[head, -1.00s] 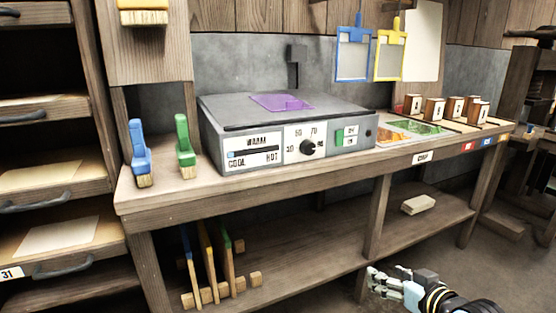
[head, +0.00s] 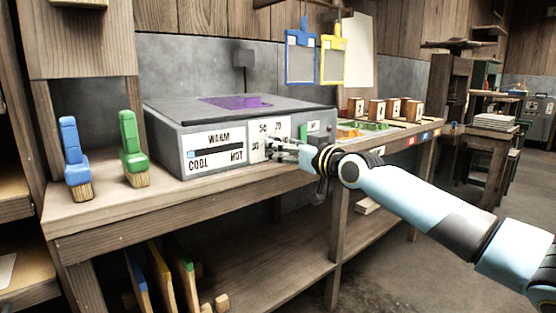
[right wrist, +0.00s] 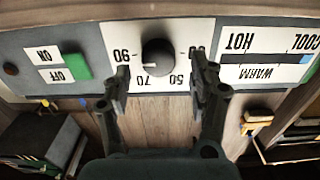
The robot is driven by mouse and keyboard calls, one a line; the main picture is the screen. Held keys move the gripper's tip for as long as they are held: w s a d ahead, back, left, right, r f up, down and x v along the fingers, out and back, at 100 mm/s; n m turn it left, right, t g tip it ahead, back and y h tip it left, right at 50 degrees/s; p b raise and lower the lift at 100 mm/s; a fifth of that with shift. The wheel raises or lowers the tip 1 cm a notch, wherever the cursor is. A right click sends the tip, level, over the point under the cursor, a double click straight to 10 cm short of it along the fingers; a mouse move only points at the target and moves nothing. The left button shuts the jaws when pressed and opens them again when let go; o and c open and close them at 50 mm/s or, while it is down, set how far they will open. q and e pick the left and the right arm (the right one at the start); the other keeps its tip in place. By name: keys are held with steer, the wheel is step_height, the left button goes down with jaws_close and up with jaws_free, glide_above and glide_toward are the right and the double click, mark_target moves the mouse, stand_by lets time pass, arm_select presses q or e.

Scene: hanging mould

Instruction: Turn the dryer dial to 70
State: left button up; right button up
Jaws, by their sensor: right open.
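The dryer (head: 215,155) is a grey box on the bench, with a white dial plate marked 30, 50, 70 and 90. Its black dial (right wrist: 158,57) shows upside down in the right wrist view; its small white mark seems to face the side between 70 and 90. My right gripper (right wrist: 160,72) is open, with one finger to each side of the dial, and nothing is held. I cannot tell whether the fingertips reach past the dial's face. In the head view my right gripper (head: 287,147) is at the dial plate and largely covers the dial. My left gripper is not in view.
A green switch (right wrist: 76,66) with ON and OFF labels sits beside the dial. The WARM display (head: 215,151) is on the other side. Blue (head: 73,160) and green (head: 132,150) brushes stand on the bench left of the dryer. Blue and yellow frames hang behind.

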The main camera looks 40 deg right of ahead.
steer(key=shift+w+b, duration=0.3)
steer(key=shift+w, duration=0.75)
steer(key=c, duration=1.1)
steer(key=shift+c, duration=0.2)
